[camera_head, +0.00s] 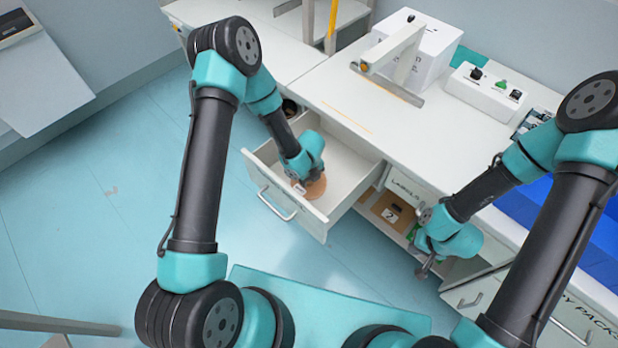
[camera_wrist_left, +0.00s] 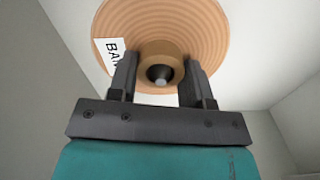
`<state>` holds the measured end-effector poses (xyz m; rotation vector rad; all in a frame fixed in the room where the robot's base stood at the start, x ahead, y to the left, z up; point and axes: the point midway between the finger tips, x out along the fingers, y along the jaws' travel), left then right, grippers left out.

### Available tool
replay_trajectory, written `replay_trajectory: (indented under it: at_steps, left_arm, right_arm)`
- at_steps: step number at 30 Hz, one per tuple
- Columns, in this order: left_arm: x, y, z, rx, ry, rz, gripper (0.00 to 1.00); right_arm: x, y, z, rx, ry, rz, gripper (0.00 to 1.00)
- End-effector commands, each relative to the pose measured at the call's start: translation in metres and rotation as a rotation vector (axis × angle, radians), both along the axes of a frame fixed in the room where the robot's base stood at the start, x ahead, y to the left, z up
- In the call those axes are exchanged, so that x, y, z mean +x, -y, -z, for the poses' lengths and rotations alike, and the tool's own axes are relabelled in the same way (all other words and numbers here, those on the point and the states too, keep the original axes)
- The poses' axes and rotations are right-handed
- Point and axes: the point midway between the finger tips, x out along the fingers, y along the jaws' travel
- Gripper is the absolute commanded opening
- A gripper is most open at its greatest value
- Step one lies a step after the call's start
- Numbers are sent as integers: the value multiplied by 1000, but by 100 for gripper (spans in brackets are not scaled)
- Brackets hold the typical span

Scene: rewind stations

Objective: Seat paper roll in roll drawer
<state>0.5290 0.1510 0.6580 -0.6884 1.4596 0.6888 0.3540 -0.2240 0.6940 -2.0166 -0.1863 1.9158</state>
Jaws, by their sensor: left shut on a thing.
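The paper roll (camera_wrist_left: 205,30) is a tan ringed disc with a protruding brown core and a white label. In the left wrist view, my left gripper (camera_wrist_left: 160,76) has one finger on each side of the core and is shut on it. In the head view, the roll (camera_head: 317,187) is inside the open roll drawer (camera_head: 345,165), near its front, partly hidden by my left gripper (camera_head: 303,183). I cannot tell whether the roll touches the drawer floor. My right gripper (camera_head: 424,268) is by the lower shelf, away from the roll; its jaw opening is unclear.
The drawer front with its handle (camera_head: 277,204) sticks out over the floor. A lower shelf (camera_head: 388,212) with a dark item lies right of the drawer. A white box (camera_head: 425,50) and a control box with knobs (camera_head: 487,92) stand on the counter above.

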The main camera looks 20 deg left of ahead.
Motion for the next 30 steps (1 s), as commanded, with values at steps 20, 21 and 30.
replay_trajectory:
  at_steps: [20, 21, 30]
  left_arm:
    - [0, 0, 2, 0, 0, 0, 71]
    - [0, 0, 2, 0, 0, 0, 71]
    - [0, 0, -4, 0, 1, -1, 71]
  right_arm:
    - [0, 0, 0, 0, 0, 0, 0]
    - [0, 0, 0, 0, 0, 0, 0]
    - [0, 0, 0, 0, 0, 0, 0]
